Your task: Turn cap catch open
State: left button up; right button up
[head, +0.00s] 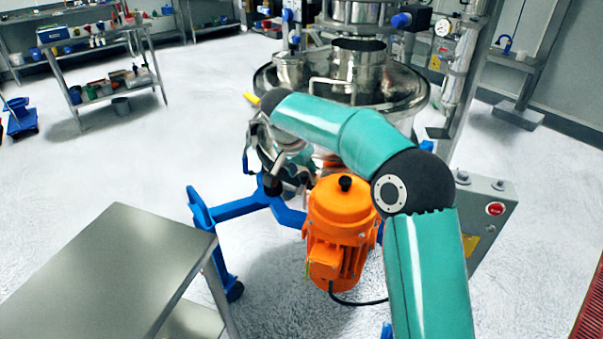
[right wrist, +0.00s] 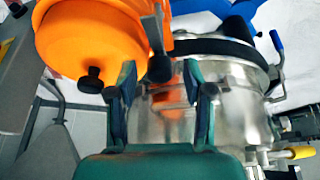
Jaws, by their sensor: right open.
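My right gripper (right wrist: 165,80) is open, its two teal and dark fingers spread in the right wrist view. A short lever with a black knob (right wrist: 158,68) shows between and just beyond the fingertips; I see no grip on it. A shiny steel drum (right wrist: 235,110) with a dark band stands behind the fingers. A blue-handled catch (right wrist: 276,42) sits on its side at the right. I cannot tell which of these is the cap catch. In the head view my right arm reaches across the sifter (head: 345,85), and the gripper is partly hidden beside the motor. My left gripper is out of view.
An orange motor (head: 340,215) with a black top knob stands close to my right gripper, also at upper left in the wrist view (right wrist: 95,35). A blue wheeled frame (head: 240,208) and steel table (head: 110,265) are nearby. A control box (head: 490,215) stands right.

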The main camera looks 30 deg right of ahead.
jog(key=v, duration=1.1)
jog(key=shift+a+r, duration=0.2)
jog(key=shift+r, duration=0.15)
